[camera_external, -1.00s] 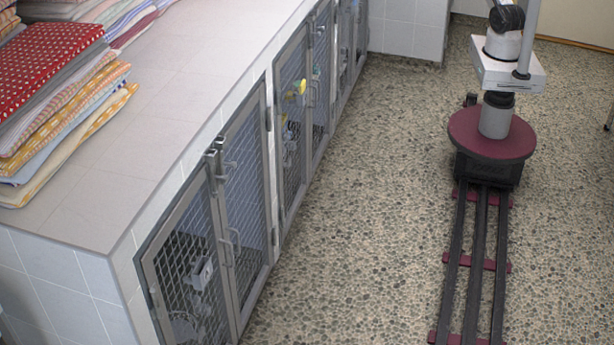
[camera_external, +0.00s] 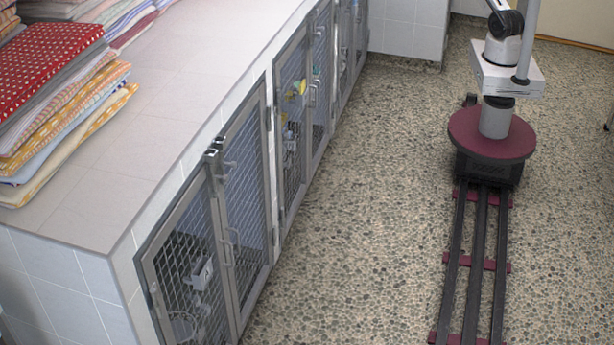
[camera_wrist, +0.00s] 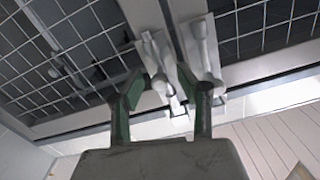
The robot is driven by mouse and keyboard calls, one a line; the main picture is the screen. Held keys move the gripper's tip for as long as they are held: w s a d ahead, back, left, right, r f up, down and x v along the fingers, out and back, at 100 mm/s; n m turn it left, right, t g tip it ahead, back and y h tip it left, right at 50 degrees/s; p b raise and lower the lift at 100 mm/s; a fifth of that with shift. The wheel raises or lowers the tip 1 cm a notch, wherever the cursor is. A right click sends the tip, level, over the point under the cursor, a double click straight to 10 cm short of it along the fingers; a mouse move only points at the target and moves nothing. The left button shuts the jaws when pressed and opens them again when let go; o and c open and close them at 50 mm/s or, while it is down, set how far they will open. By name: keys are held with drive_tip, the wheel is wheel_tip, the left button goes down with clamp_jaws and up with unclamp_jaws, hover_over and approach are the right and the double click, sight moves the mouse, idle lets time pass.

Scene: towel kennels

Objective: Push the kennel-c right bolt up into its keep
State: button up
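Two pale sliding bolts sit side by side where two mesh doors meet in the wrist view, a left bolt (camera_wrist: 156,52) and a right bolt (camera_wrist: 199,42). Each is on a light plate by the door frames. My gripper (camera_wrist: 166,76) has its green-padded fingertips apart, close to the lower ends of the bolts. Part of the bolt hardware shows between the fingers; contact cannot be told. The keep cannot be made out clearly. In the external view my gripper is out of sight, and I cannot tell which door pair is kennel-c.
A row of mesh kennel doors (camera_external: 245,190) runs under the tiled counter (camera_external: 120,140). Folded towels (camera_external: 60,90) are stacked on the counter. My rail lies on the open speckled floor (camera_external: 370,230). A pale wall strip borders the doors in the wrist view.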

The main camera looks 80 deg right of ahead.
drive_tip(key=shift+w+d, duration=0.2)
drive_tip(key=shift+w, duration=0.7)
clamp_jaws()
